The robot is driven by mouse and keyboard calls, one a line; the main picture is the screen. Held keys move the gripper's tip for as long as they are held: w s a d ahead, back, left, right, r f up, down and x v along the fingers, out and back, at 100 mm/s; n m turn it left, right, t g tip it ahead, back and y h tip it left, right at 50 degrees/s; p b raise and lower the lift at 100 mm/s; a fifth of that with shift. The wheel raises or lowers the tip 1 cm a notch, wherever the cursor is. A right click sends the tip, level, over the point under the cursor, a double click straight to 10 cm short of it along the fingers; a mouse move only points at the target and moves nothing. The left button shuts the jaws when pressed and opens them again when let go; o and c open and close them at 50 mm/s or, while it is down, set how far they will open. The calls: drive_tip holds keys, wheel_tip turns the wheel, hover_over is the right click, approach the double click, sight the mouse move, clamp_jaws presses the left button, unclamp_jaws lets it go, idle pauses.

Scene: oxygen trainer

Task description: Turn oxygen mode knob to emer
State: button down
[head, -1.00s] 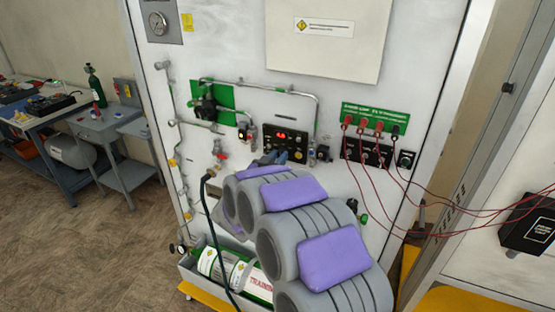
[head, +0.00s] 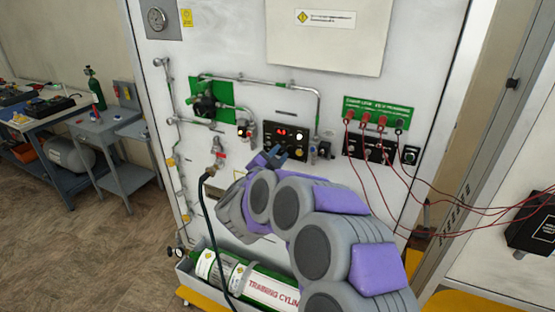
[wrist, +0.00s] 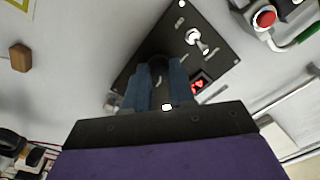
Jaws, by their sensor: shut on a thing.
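The knob's pointer and lettering cannot be read.
Metal pipes (head: 265,82) and a green valve plate (head: 212,98) are left of and above the panel. Red cables (head: 388,185) hang from jacks on the right. A training cylinder (head: 265,287) lies below my arm, with a dark hose (head: 204,215) hanging beside it.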

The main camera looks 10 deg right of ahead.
drive_tip(key=shift+r+m, duration=0.1)
drive_tip(key=shift+m, duration=0.3)
drive_tip(key=c, duration=0.9)
unclamp_jaws()
drive_tip(key=shift+w, duration=0.1)
drive_tip(key=shift+c, duration=0.2)
drive_tip(key=p+v, duration=0.3)
drive_tip(key=v, duration=1.4)
drive_tip(key=shift+s, duration=0.2)
drive_tip(key=shift+a, duration=0.15)
